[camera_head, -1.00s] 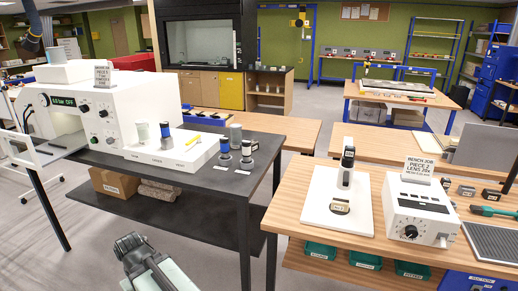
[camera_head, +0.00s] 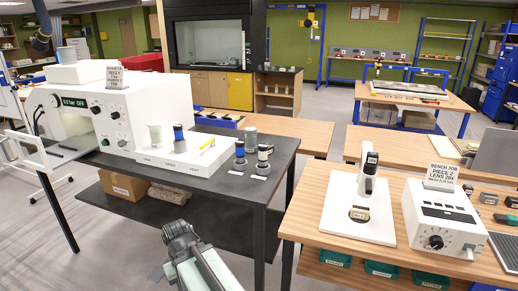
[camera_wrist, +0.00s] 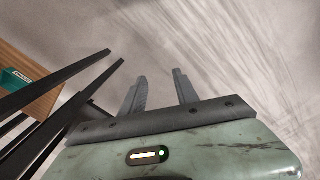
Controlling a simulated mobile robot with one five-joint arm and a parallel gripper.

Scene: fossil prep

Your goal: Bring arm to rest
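In the wrist view, my gripper (camera_wrist: 160,90) shows two grey fingers standing apart with nothing between them. Behind them is grey floor. In the head view, my arm (camera_head: 195,262) is at the bottom middle, in front of the black table (camera_head: 225,187) and left of the wooden bench (camera_head: 310,212). The fingers cannot be made out there. The arm appears clear of both tables.
The black table bears a white machine (camera_head: 120,110) and several small jars. A cardboard box (camera_head: 122,186) lies on its lower shelf. The wooden bench holds a microscope (camera_head: 366,180) and a white control box (camera_head: 442,222). Floor (camera_head: 110,240) is free at the lower left.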

